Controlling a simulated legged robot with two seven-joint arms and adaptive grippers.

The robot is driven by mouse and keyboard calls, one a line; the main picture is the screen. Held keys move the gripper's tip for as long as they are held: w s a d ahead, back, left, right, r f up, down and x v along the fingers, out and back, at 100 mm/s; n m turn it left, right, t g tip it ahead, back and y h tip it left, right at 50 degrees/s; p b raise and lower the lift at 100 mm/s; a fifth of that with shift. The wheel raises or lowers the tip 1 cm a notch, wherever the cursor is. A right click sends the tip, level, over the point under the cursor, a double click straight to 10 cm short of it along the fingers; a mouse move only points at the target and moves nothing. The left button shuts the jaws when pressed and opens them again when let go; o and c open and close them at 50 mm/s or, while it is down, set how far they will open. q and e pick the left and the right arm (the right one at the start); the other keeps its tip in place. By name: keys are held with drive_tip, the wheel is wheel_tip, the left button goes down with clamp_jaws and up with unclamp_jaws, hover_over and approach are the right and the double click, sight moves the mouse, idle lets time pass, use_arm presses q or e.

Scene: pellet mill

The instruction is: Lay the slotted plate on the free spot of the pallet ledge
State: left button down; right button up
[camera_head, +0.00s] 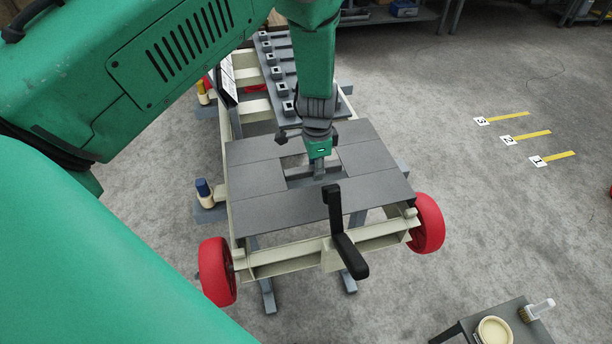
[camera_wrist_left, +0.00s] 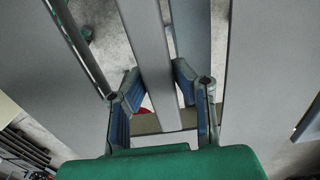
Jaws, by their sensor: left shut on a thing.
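The slotted plate (camera_head: 265,195) is a broad dark grey sheet with seam lines and an opening split by a central bar. It appears level over the near end of a cream wheeled frame; I cannot tell whether it touches the frame. My left gripper (camera_head: 320,172) reaches down from above into the opening and is shut on the bar. The pallet ledge's free spot cannot be made out. My right gripper is not in view.
The frame (camera_head: 285,262) has red wheels (camera_head: 427,222) and a black handle (camera_head: 343,235) at its near side. Behind stands a grey strip with several square blocks (camera_head: 283,88). A blue-capped post (camera_head: 203,188) stands left.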

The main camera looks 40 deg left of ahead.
use_arm(q)
drive_tip(key=shift+w+a+r, duration=0.15)
drive_tip(key=shift+a+r, duration=0.25)
drive_tip(key=shift+r, duration=0.15)
drive_tip(key=shift+a+r+p, duration=0.1)
drive_tip(key=shift+r+p, duration=0.2)
drive_tip(key=shift+p, duration=0.2)
drive_tip(key=shift+d+r+p, duration=0.25)
drive_tip(key=shift+r+p, duration=0.05)
drive_tip(key=shift+r, duration=0.15)
drive_tip(key=shift+d+r+p, duration=0.2)
drive_tip(key=shift+r+p, duration=0.05)
drive_tip(key=shift+r, duration=0.2)
drive_tip(key=shift+a+r+p, duration=0.4)
drive_tip(key=shift+r+p, duration=0.3)
drive_tip(key=shift+r, duration=0.1)
drive_tip(key=shift+d+r+p, duration=0.3)
drive_tip(key=shift+r+p, duration=0.3)
drive_tip(key=shift+r, duration=0.4)
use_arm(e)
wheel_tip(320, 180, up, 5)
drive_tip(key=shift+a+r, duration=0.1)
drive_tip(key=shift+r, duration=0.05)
use_arm(q)
drive_tip(key=shift+a, duration=0.25)
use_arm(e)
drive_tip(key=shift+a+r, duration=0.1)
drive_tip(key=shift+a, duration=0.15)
